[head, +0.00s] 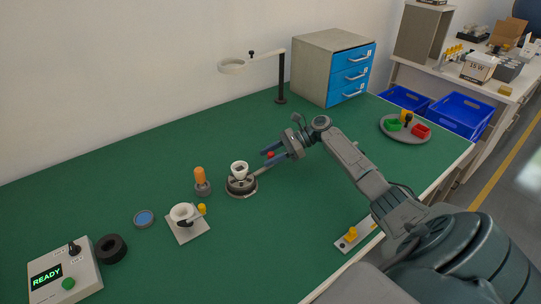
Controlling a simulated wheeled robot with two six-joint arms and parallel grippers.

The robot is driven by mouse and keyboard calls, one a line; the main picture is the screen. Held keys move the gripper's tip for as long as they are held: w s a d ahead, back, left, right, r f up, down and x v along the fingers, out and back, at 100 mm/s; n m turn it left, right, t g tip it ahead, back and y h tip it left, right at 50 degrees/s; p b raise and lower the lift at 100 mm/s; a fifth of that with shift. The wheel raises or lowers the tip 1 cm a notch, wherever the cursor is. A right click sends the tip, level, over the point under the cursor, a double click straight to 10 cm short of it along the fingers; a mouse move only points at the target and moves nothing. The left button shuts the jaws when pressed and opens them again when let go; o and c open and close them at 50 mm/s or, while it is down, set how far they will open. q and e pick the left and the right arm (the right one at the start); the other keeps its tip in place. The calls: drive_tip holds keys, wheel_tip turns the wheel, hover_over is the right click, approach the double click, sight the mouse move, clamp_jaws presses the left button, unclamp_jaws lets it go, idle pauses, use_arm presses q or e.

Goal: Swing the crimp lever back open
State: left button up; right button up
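The crimp fixture (241,188) is a round dark base on the green bench, with a white bulb part (239,170) seated in its middle. Its crimp lever (263,170) reaches out to the right and a little back, toward my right gripper. The fingers stand apart on either side of the knob. I cannot tell whether they press on it. My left gripper is not in view.
An orange-topped post (201,182) and a white-cupped stand (187,221) are left of the fixture. A control box reading READY (64,275) is at front left. A ring lamp stand (281,85) and drawer cabinet (335,66) stand behind. A grey tray (386,132) is at right.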

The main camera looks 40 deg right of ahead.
drive_tip(key=shift+r, duration=0.1)
drive_tip(key=shift+s+d, duration=0.15)
drive_tip(key=shift+d, duration=0.15)
drive_tip(key=b+v, duration=0.2)
drive_tip(key=v, duration=0.6)
drive_tip(key=shift+s+d+r, duration=0.1)
drive_tip(key=shift+d+r, duration=0.1)
drive_tip(key=shift+d, duration=0.15)
drive_tip(key=shift+s+d+r, duration=0.25)
drive_tip(key=shift+d+r, duration=0.05)
drive_tip(key=shift+d, duration=0.25)
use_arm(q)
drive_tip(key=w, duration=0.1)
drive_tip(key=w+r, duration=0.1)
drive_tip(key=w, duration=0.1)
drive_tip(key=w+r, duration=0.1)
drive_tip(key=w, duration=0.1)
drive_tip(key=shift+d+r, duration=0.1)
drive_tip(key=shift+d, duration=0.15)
